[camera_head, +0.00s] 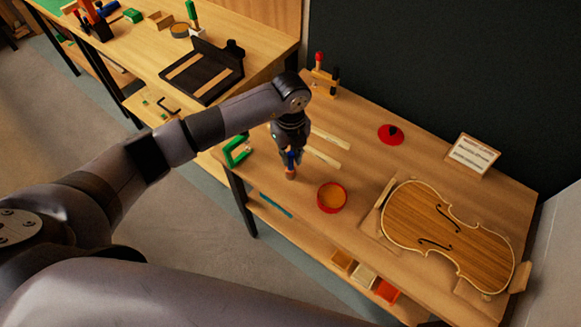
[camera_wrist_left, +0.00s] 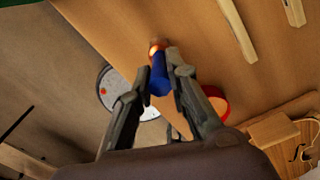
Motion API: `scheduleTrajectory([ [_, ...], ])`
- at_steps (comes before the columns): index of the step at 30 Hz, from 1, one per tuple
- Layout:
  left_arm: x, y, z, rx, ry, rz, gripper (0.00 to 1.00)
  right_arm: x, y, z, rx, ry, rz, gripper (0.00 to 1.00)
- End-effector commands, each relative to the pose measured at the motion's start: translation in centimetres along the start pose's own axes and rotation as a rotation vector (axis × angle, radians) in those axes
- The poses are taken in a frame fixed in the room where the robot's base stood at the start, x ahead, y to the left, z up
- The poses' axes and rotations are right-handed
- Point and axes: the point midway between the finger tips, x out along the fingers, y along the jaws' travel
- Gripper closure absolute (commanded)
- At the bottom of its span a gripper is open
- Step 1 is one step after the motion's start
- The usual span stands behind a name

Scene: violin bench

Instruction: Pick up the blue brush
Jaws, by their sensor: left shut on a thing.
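The blue brush (camera_head: 291,160) is upright between the fingers of my left gripper (camera_head: 288,148), over the front left part of the violin bench. In the left wrist view the blue handle (camera_wrist_left: 159,75) lies between the two fingertips of the left gripper (camera_wrist_left: 161,84), which is shut on it. The brush's orange-brown end (camera_wrist_left: 157,48) points away from the gripper. Whether that end touches the bench top I cannot tell. My right gripper is not in view.
A red round dish (camera_head: 332,198) stands just right of the brush. A green clamp (camera_head: 237,151) is at the bench's left edge, and pale wood strips (camera_head: 327,158) lie behind. A violin body (camera_head: 447,235) fills the right side. A red lidded thing (camera_head: 391,134) stands farther back.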

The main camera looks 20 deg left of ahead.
Motion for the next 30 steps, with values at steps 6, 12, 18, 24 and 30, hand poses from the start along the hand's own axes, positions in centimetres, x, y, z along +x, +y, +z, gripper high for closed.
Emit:
scheduleTrajectory([
  [6, -0.2, 0.0, 0.0, 0.0, 0.0, -0.001, 1.0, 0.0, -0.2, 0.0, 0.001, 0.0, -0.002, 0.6],
  [12, -1.5, -0.1, 0.1, 0.0, -0.002, -0.003, 1.0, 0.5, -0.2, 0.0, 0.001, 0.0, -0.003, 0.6],
  [18, -5.6, -0.2, 0.1, 0.003, -0.004, -0.007, 1.0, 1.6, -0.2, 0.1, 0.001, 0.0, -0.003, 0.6],
  [24, -11.7, -0.1, 0.1, 0.002, -0.006, -0.008, 1.0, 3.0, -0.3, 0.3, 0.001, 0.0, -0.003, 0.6],
  [30, -16.9, -0.1, 0.1, 0.0, -0.006, -0.004, 1.0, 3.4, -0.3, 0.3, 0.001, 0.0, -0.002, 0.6],
])
